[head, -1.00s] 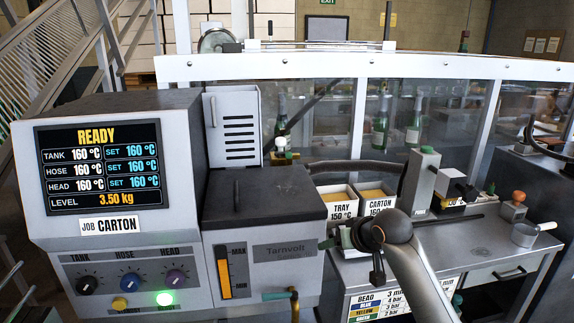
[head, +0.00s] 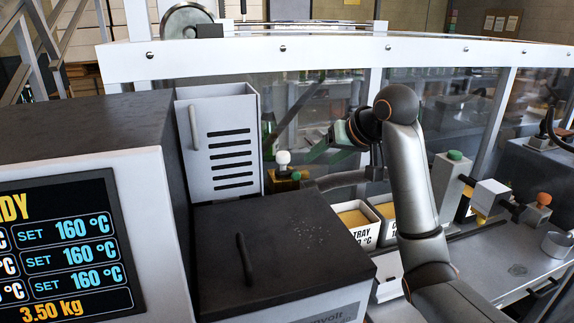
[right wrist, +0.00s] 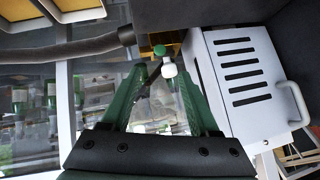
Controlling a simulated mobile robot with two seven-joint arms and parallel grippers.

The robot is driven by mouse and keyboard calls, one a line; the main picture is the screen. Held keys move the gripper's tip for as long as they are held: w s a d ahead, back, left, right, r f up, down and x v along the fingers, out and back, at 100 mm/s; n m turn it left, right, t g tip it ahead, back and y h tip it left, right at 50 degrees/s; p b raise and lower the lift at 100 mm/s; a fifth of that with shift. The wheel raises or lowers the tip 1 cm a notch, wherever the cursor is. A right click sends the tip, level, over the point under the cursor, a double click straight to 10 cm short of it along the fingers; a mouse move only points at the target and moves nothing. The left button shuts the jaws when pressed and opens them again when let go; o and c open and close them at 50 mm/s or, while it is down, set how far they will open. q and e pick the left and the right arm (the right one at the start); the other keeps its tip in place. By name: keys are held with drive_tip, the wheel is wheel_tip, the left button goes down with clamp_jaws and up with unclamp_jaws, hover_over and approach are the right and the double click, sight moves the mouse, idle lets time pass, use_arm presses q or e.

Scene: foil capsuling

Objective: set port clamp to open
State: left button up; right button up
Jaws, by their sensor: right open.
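What looks like the port clamp is a small white-knobbed lever (head: 283,158) on a brass-coloured block (head: 288,175), at the hose end behind the dark tank lid. In the right wrist view the white knob (right wrist: 168,69) shows near the fingertips, with a green cap beside it and the brass block behind. I cannot tell the clamp's setting. My right gripper (head: 312,149), with green fingers, is just right of the knob. In the right wrist view the gripper (right wrist: 161,72) is open and empty, its fingers spread below the knob. My left gripper is not in view.
A white slotted box (head: 218,140) stands left of the clamp. The dark tank lid (head: 270,240) is in front. A grey hose (head: 340,180) runs right from the clamp. Glue bins (head: 357,218) and a green-topped post (head: 447,185) stand right. A clear guard (head: 330,85) is behind.

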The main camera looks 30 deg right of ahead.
sight(297, 176)
drive_tip(key=p+x, duration=0.1)
drive_tip(key=x, duration=1.1)
drive_tip(key=shift+f, duration=0.1)
clamp_jaws()
idle(1.1)
